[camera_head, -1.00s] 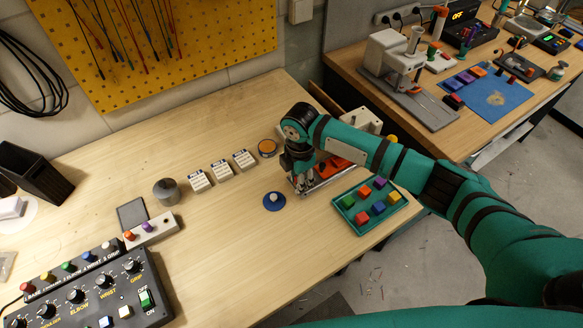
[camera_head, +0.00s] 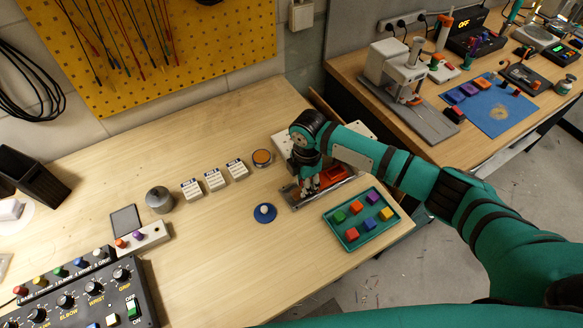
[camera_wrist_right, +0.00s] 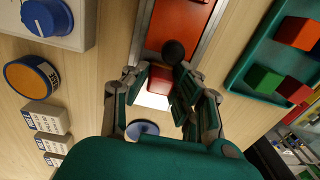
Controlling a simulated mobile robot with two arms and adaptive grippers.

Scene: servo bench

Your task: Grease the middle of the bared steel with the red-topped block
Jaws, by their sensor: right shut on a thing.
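My right gripper (camera_wrist_right: 162,95) is shut on a small red-topped block (camera_wrist_right: 158,79), seen between its fingers in the right wrist view. The fingers hide most of the block. A bright strip of bared steel (camera_wrist_right: 150,100) shows just below it, in a metal-edged rail. An orange-red carriage (camera_wrist_right: 181,22) with a black ball knob (camera_wrist_right: 173,52) lies on the rail above. In the head view the gripper (camera_head: 309,190) is over the near part of the rail, and the carriage (camera_head: 326,174) is just beyond. I cannot tell whether the block touches the steel. My left gripper is not in view.
A teal tray (camera_head: 346,243) of coloured cubes stands close to the right. A blue disc with a pale knob (camera_head: 264,213) lies near the rail's left end. An orange-topped round button (camera_head: 262,158) and labelled white blocks (camera_head: 214,180) are farther left. The front middle bench is clear.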

